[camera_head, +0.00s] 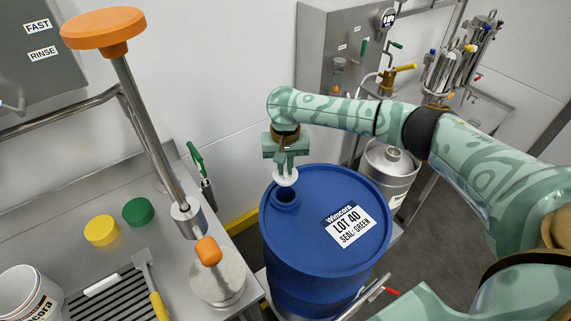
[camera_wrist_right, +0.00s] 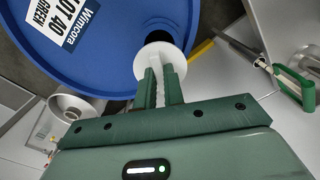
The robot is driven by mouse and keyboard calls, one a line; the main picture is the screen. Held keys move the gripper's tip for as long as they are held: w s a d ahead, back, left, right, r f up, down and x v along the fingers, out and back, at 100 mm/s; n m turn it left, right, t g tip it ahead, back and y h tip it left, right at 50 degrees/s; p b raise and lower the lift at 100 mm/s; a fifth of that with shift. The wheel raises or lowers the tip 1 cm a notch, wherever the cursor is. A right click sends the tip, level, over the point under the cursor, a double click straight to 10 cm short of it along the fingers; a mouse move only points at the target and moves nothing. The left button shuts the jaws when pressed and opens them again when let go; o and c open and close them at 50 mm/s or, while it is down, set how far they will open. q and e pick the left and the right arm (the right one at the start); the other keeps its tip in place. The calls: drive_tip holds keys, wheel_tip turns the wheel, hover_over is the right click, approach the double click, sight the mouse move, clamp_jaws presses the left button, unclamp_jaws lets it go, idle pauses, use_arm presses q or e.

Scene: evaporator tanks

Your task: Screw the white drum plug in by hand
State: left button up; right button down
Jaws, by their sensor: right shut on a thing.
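The white drum plug (camera_head: 285,178) is a round flanged piece with an upright grip. My right gripper (camera_head: 286,160) is shut on that grip and holds the plug flange-down. The blue drum (camera_head: 320,258) stands upright with a label reading "Wimcora LOT 40 SEAL: GREEN". Its round bung opening (camera_head: 286,197) shows just below the plug in the head view. In the right wrist view the plug (camera_wrist_right: 149,66) partly covers the dark opening (camera_wrist_right: 161,36). I cannot tell whether the plug touches the opening's rim. My left gripper is out of view.
A steel counter (camera_head: 180,290) at left holds a yellow cap (camera_head: 102,230), a green cap (camera_head: 138,211), a white tub (camera_head: 28,295) and a yellow-handled scraper (camera_head: 151,285). A steel post with an orange knob (camera_head: 102,30) rises there. A steel can (camera_head: 389,172) stands behind the drum.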

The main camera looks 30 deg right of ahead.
sight(286, 178)
drive_tip(key=shift+r+p, duration=0.25)
drive_tip(key=shift+p, duration=0.5)
drive_tip(key=shift+f, duration=0.3)
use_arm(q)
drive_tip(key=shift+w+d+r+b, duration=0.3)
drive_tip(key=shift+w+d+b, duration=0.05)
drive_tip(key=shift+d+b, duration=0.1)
use_arm(e)
drive_tip(key=shift+s+f, duration=0.1)
drive_tip(key=shift+f, duration=2.2)
use_arm(q)
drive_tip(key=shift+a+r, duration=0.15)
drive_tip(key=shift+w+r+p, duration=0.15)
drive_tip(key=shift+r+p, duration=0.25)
drive_tip(key=shift+p, duration=0.15)
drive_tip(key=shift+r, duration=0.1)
